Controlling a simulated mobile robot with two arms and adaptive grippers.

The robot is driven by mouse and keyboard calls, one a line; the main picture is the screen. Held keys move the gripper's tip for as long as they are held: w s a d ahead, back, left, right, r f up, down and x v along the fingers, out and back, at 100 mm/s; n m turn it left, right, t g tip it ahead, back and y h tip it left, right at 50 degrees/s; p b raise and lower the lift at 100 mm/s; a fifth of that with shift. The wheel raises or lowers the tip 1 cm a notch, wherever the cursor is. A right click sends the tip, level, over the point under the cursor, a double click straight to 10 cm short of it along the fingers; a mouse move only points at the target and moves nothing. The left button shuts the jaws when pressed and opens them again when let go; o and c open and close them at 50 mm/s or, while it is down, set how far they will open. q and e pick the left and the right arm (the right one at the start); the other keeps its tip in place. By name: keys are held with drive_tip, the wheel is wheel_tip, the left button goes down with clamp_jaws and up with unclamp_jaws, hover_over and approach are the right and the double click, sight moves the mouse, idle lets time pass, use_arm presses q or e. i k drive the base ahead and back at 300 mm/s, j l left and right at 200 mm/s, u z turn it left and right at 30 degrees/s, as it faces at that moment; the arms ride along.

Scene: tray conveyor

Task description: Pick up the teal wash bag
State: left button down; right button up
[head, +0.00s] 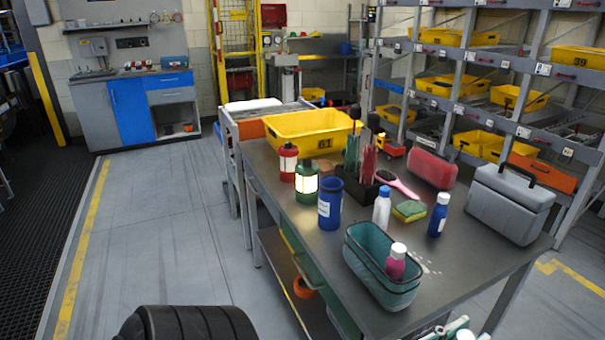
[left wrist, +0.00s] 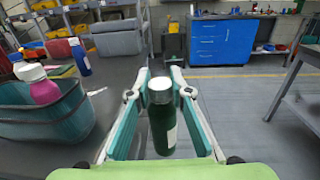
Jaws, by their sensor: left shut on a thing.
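The teal wash bag (head: 362,268) stands open-topped at the front edge of the grey table in the head view. A pink bottle with a white cap (head: 396,262) stands up inside it. The bag also shows at the left of the left wrist view (left wrist: 35,124), beside my left gripper and apart from it. My left gripper (left wrist: 163,100) is shut on a dark green bottle with a white cap (left wrist: 162,128), held upright between its fingers. In the head view only the tip of this gripper (head: 452,331) shows at the bottom edge. My right gripper is not in view.
Near the bag stand a white bottle (head: 381,208), a blue bottle (head: 438,215), a sponge (head: 409,211) and a blue cup (head: 329,205). Lanterns, a yellow bin (head: 310,128), a red case (head: 432,168) and a grey toolbox (head: 508,207) stand farther back. The table's right front corner is clear.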

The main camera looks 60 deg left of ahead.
sight(367, 248)
drive_tip(key=k+j, duration=0.15)
drive_tip(key=j, duration=0.25)
drive_tip(key=k+j, duration=0.15)
drive_tip(key=j, duration=0.2)
drive_tip(key=k+j, duration=0.15)
drive_tip(key=j, duration=0.25)
drive_tip(key=z, duration=0.05)
